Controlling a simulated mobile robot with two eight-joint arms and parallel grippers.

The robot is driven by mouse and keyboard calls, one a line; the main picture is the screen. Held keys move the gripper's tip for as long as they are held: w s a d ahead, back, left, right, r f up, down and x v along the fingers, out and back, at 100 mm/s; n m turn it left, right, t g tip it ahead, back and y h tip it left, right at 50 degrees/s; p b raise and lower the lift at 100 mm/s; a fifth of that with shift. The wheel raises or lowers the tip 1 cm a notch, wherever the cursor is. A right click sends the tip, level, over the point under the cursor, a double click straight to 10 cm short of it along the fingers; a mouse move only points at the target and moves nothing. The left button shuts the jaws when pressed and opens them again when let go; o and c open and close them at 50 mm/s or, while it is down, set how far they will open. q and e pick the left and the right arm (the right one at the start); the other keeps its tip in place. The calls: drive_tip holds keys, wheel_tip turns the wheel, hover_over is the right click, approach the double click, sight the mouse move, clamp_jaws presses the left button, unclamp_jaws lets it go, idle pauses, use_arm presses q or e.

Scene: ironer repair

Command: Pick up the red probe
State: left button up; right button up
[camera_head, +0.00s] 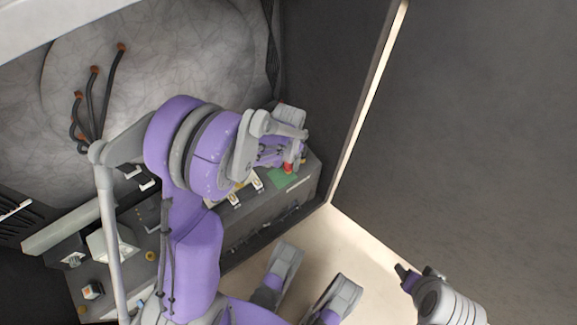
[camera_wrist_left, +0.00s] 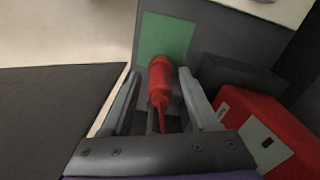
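The red probe (camera_wrist_left: 160,80) lies between the two fingers of my left gripper (camera_wrist_left: 159,90) in the left wrist view. Bare gaps show on both sides of it, so the fingers are open around it and appear not to touch it. Its thin end points back toward the gripper's palm. In the head view, my left gripper (camera_head: 292,155) is down at the right end of the grey ledge, and a small red part of the probe (camera_head: 288,168) shows below it.
A green patch (camera_wrist_left: 165,38) lies just beyond the probe. A red box (camera_wrist_left: 266,138) stands close at the right of the gripper. The grey ledge (camera_head: 262,215) meets a dark side wall (camera_head: 325,80). Dark hoses (camera_head: 92,100) hang at the back left.

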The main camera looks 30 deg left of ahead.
use_arm(q)
clamp_jaws()
